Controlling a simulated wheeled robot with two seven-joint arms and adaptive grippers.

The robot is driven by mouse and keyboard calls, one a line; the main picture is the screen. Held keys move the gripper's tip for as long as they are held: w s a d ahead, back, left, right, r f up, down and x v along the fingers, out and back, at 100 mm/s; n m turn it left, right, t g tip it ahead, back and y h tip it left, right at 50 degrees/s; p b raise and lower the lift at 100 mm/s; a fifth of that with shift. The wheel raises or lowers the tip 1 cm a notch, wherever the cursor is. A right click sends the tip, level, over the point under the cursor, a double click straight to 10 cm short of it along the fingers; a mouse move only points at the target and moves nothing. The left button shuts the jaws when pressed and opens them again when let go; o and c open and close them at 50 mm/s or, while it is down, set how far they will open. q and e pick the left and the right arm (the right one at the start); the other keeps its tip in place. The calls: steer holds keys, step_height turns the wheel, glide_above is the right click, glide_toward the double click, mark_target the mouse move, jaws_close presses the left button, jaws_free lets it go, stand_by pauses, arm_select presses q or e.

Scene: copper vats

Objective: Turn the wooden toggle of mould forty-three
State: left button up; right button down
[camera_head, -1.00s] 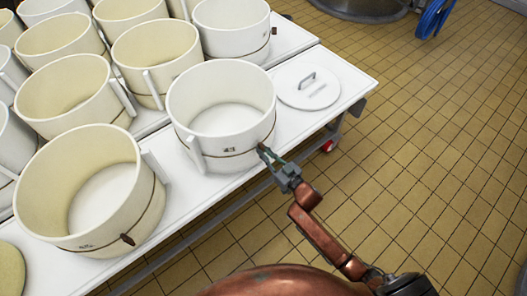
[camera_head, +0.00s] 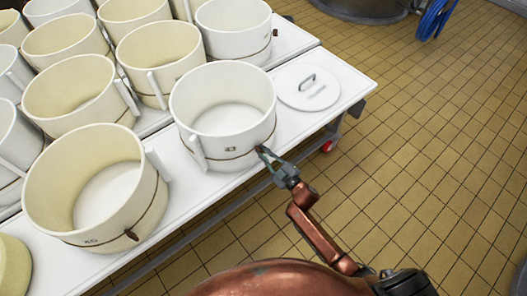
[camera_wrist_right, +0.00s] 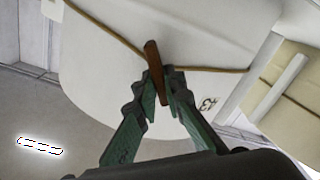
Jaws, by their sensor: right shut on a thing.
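Mould forty-three (camera_head: 225,150) is a white round mould with a cord around its side, standing on the white table near its front edge. Its number label (camera_wrist_right: 208,103) reads 43 in the right wrist view. The wooden toggle (camera_wrist_right: 153,62) sits on the cord and is brown and stick-shaped. My right gripper (camera_wrist_right: 168,85) is shut on the lower part of the toggle; it also shows in the head view (camera_head: 262,152) at the mould's right side. There the fingers mostly hide the toggle. My left gripper is not in view.
A white lid with a handle (camera_head: 308,88) lies on the table right of the mould. A cream mould (camera_head: 95,190) with its own toggle stands to the left, and several others stand behind. The tiled floor (camera_head: 430,150) at the right is open.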

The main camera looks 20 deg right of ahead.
steer(key=n, duration=0.2)
steer(key=shift+f+n, duration=0.15)
steer(key=shift+n, duration=0.25)
arm_select(q)
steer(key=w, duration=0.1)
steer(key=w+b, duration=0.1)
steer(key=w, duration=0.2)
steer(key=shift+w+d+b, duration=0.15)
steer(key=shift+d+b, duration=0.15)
steer(key=shift+b, duration=0.05)
arm_select(e)
steer(key=n, duration=0.8)
steer(key=shift+s+a+f, duration=0.1)
steer(key=shift+f, duration=0.15)
steer(key=c, duration=2)
jaws_free()
